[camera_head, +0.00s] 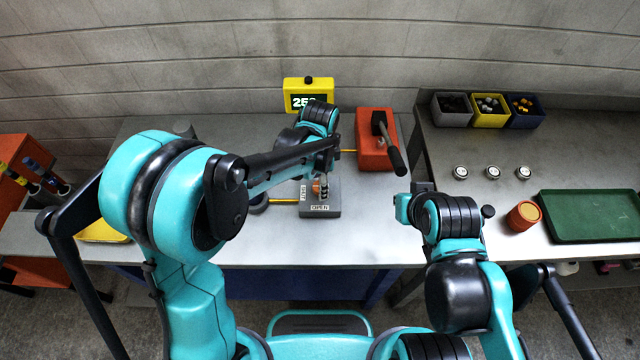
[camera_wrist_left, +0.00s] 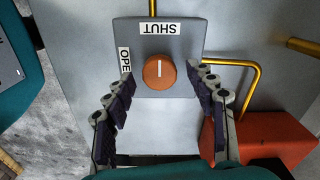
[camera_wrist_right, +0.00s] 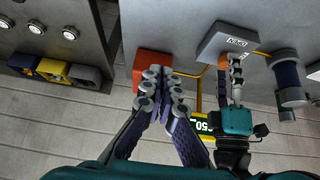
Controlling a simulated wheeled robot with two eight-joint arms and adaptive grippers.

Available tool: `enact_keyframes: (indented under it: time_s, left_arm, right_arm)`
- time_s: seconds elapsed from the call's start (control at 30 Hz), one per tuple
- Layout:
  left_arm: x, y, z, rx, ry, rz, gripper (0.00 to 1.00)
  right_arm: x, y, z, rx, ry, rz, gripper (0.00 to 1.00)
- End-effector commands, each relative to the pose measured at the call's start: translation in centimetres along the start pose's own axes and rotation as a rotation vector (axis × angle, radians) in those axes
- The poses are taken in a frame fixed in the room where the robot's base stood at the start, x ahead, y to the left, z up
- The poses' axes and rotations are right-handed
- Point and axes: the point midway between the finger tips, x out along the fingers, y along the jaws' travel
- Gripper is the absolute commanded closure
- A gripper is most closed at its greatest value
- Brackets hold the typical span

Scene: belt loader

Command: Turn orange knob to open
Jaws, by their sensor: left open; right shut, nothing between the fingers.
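The orange knob (camera_wrist_left: 159,72) sits on a grey valve box (camera_wrist_left: 185,30). Its white mark points toward the SHUT label (camera_wrist_left: 160,28); the OPEN label (camera_wrist_left: 124,62) is to its left, partly covered by a finger. My left gripper (camera_wrist_left: 161,78) is open, one finger on each side of the knob with visible gaps. In the head view the knob (camera_head: 316,187) is partly hidden by my left gripper (camera_head: 323,188). My right gripper (camera_wrist_right: 163,76) is shut and empty, away from the box; in the head view it shows at the table's right side (camera_head: 408,203).
A yellow display (camera_head: 308,95) stands behind the box. A red block with a black handle (camera_head: 375,150) is to the right, and yellow pipes (camera_wrist_left: 255,75) run beside the box. Bins, a green tray (camera_head: 590,215) and an orange cylinder (camera_head: 524,215) are on the right table.

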Motion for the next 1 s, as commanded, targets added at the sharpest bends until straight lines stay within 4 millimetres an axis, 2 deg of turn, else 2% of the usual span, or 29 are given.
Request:
enact_keyframes:
  time_s: [0.1, 0.37, 0.5, 0.57, 1.0]
  left_arm:
    - [0.74, -0.01, 0.01, -0.001, 0.0, 0.0, 0.44]
    - [0.78, 0.0, 0.02, -0.001, 0.0, 0.0, 0.44]
    - [0.77, 0.0, 0.02, -0.001, 0.0, 0.0, 0.81]
    - [0.77, 0.0, 0.02, -0.001, 0.0, 0.0, 0.94]
    - [0.81, 0.0, 0.02, -0.068, 0.0, 0.0, 0.94]
  right_arm:
    - [0.15, 0.0, 0.1, 0.0, 0.0, 0.0, 1.0]
    - [0.12, 0.0, 0.07, 0.0, 0.0, 0.0, 1.0]
    - [0.12, 0.0, 0.07, 0.0, 0.0, 0.0, 1.0]
    - [0.12, 0.0, 0.07, 0.0, 0.0, 0.0, 1.0]
    - [0.3, 0.0, 0.2, 0.0, 0.0, 0.0, 1.0]
